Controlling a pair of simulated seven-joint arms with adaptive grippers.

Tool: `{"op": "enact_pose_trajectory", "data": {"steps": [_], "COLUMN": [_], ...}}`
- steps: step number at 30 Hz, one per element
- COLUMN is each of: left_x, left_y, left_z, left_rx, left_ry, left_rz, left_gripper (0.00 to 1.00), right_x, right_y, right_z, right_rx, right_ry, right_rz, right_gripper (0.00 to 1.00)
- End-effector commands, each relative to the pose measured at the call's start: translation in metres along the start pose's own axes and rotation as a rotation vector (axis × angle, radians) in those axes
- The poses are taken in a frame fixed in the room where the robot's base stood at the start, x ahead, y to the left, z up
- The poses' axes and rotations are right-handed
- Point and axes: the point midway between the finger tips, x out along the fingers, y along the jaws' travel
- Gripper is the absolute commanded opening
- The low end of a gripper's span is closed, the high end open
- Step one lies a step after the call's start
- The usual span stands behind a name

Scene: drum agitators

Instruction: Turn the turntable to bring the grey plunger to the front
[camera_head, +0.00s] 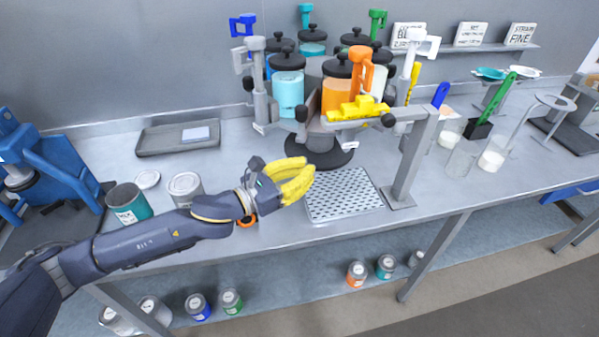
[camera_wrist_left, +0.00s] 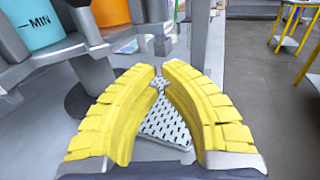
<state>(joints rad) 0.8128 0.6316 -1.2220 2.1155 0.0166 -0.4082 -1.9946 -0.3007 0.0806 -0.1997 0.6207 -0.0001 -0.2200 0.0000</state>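The turntable (camera_head: 320,152) has a dark round base and carries several jars with black lids and coloured plungers. The grey plunger (camera_head: 251,58) stands at the left side of the turntable, beside the light-blue jar (camera_head: 288,90). The orange plunger (camera_head: 361,68) and orange jar (camera_head: 336,95) are at the front. My left gripper (camera_head: 312,172) is in front of the turntable base, near the perforated plate. In the left wrist view its yellow fingers (camera_wrist_left: 160,75) are narrowly apart with nothing between them. My right gripper is not in view.
A grey post (camera_head: 412,160) with a yellow piece (camera_head: 358,108) on its crossbar stands at the front right of the turntable. The perforated plate (camera_head: 345,196) lies below. Bare table lies left of the turntable.

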Motion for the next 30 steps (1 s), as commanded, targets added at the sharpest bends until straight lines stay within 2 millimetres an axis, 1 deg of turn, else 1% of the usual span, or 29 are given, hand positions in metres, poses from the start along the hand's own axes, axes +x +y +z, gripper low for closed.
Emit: {"op": "enact_pose_trajectory", "data": {"steps": [1,6,12,15,21,30], "left_x": [0.011,0.042,0.071,0.083,0.097,0.102], "left_y": [-0.001,-0.001,-0.001,-0.001,0.0,-0.001], "left_z": [0.001,0.001,0.0,0.0,0.0,0.0], "left_rx": [-0.002,-0.002,-0.002,-0.002,-0.001,-0.002], "left_ry": [-0.002,-0.002,-0.001,-0.001,0.0,0.0], "left_rz": [-0.002,-0.002,-0.001,-0.002,-0.001,-0.001], "left_gripper": [0.0,0.0,0.0,0.0,0.0,0.0], "right_x": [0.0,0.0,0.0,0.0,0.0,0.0], "right_y": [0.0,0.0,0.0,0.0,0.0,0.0], "right_z": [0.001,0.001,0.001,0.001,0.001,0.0], "right_rx": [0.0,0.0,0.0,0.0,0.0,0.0], "right_ry": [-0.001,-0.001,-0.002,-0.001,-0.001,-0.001], "right_rz": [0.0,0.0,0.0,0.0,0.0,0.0], "right_gripper": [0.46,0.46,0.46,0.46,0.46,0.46]}}
